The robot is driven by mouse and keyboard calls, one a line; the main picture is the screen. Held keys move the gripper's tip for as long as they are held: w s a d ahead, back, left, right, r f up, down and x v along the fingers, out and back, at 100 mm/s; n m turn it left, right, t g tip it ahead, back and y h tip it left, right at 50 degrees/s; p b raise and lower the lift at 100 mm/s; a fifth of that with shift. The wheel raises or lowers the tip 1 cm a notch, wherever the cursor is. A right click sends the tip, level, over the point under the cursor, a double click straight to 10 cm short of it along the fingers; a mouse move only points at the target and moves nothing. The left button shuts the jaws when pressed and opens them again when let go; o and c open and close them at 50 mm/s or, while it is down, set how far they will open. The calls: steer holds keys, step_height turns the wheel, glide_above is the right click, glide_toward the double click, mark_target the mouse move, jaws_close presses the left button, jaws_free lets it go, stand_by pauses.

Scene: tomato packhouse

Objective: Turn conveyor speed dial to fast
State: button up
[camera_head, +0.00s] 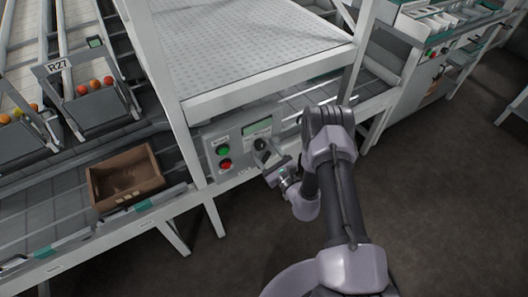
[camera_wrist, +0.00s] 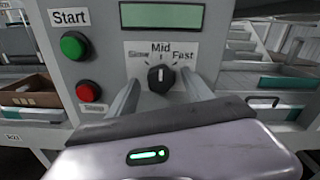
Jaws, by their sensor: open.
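The speed dial (camera_wrist: 160,78) is a black knob on the grey control panel (camera_wrist: 107,42), with Slow, Mid and Fast printed around it. Its white mark seems to point up, toward Mid. The dial also shows in the head view (camera_head: 261,144). My gripper (camera_wrist: 164,91) is open, with one finger to the left of the dial and one to the right in the wrist view. I cannot tell whether either finger touches it. In the head view my gripper (camera_head: 268,161) is just in front of the panel, at the dial.
A green Start button (camera_wrist: 74,45) and a red button (camera_wrist: 89,92) are left of the dial. A blank green display (camera_wrist: 161,16) is above it. A brown crate (camera_head: 146,165) stands on the lower conveyor at left. The floor (camera_head: 450,200) at right is clear.

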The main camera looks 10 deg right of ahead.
steer(key=shift+w+a, duration=0.1)
steer(key=shift+w, duration=0.15)
jaws_close()
steer(key=m, duration=0.5)
steer(key=shift+m, duration=2.4)
jaws_free()
